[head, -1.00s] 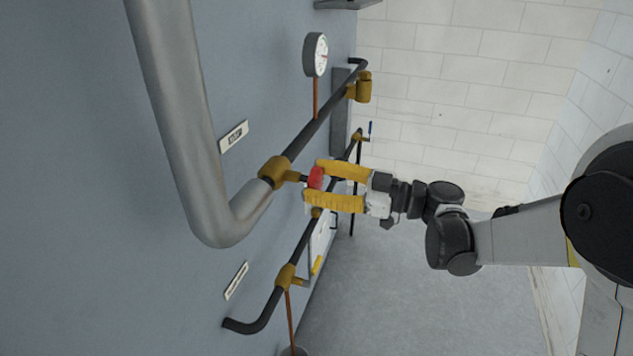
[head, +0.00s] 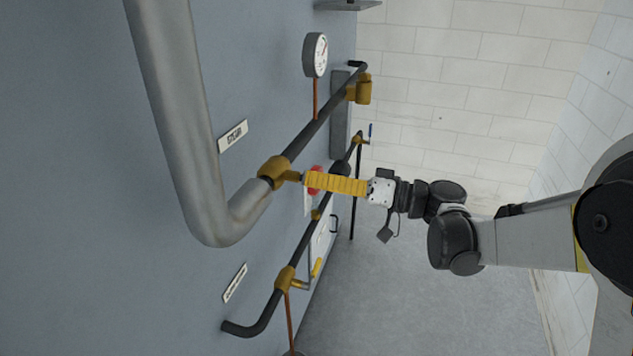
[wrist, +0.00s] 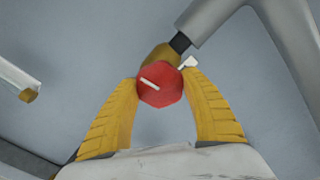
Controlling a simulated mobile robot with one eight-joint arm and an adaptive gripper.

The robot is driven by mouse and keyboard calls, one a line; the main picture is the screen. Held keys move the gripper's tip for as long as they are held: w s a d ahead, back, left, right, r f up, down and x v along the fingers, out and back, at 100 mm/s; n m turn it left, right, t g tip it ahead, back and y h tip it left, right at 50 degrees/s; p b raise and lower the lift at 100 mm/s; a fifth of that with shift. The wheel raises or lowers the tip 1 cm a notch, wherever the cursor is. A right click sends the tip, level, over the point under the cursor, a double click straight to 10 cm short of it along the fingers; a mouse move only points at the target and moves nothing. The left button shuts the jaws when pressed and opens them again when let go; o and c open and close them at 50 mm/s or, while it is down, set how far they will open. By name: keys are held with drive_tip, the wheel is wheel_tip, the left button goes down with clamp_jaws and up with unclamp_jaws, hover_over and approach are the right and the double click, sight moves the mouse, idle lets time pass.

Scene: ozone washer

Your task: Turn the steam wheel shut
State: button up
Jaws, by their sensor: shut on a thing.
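The red steam wheel (head: 315,181) sits on the stem of a brass valve (head: 275,171) in the upper dark pipe line. My gripper (head: 318,181) is at the wheel, and its near yellow finger hides much of it in the head view. In the wrist view, the wheel (wrist: 160,84) shows as a red knob with a white mark slanting across its face. The two yellow fingers of my gripper (wrist: 163,88) are shut on its left and right sides. The brass valve body (wrist: 161,55) shows behind the wheel.
A thick grey pipe (head: 180,110) bends into the valve's line. A pressure gauge (head: 316,55) is on the wall above. A lower dark pipe (head: 300,250) carries a brass valve with a yellow handle (head: 317,267). Open floor (head: 410,290) lies to the right.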

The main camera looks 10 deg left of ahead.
drive_tip(key=m, duration=0.5)
drive_tip(key=shift+m, duration=0.3)
drive_tip(key=m, duration=0.4)
drive_tip(key=shift+b, duration=0.35)
drive_tip(key=m, duration=1.9)
drive_tip(key=shift+b, duration=0.3)
drive_tip(key=m, duration=0.5)
drive_tip(key=shift+m, duration=1.9)
